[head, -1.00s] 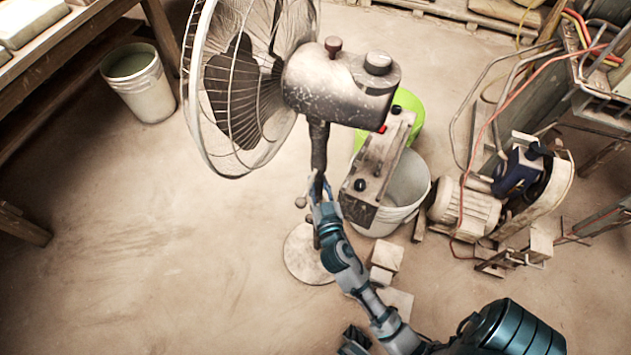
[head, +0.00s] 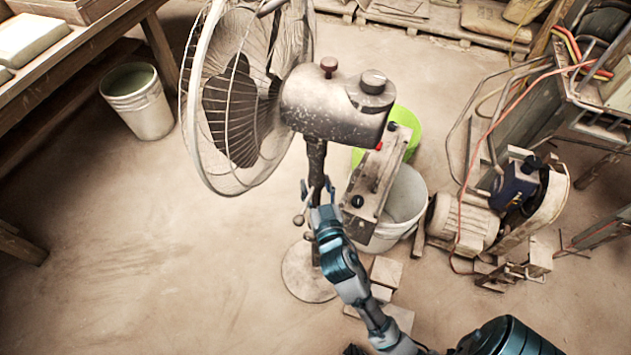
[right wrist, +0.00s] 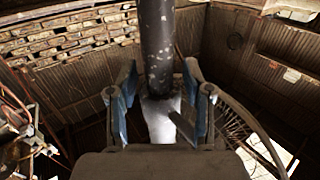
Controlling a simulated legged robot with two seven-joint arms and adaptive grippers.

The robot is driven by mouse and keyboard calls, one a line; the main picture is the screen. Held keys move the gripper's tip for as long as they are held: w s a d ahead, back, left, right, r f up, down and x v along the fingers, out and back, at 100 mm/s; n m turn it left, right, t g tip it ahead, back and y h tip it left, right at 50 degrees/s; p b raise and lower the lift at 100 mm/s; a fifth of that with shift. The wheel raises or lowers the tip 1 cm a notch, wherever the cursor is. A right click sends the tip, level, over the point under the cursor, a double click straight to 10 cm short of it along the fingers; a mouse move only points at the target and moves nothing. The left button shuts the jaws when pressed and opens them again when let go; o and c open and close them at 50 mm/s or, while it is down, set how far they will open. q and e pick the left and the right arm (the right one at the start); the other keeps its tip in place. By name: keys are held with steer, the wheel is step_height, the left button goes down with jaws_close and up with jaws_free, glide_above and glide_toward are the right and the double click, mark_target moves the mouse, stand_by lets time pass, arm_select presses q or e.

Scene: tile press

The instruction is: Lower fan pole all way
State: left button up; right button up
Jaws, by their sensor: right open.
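The standing fan (head: 335,100) has a round wire cage (head: 230,100), a dusty motor housing with knobs and a dark upright pole (head: 316,165). Its round base (head: 305,275) rests on the floor. A small clamp knob (head: 298,220) sticks out to the left of the pole. My right gripper (head: 318,192) is at the pole, below the motor housing. In the right wrist view the pole (right wrist: 157,50) stands between the two spread fingers (right wrist: 158,95), with gaps at both sides. My left gripper does not show.
A control box (head: 375,180), a white bucket (head: 405,200) and a green bucket (head: 405,125) stand right of the pole. Blocks (head: 385,272) lie by the base. A motor machine (head: 495,210) is farther right.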

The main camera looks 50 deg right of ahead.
steer(key=shift+r, duration=1.15)
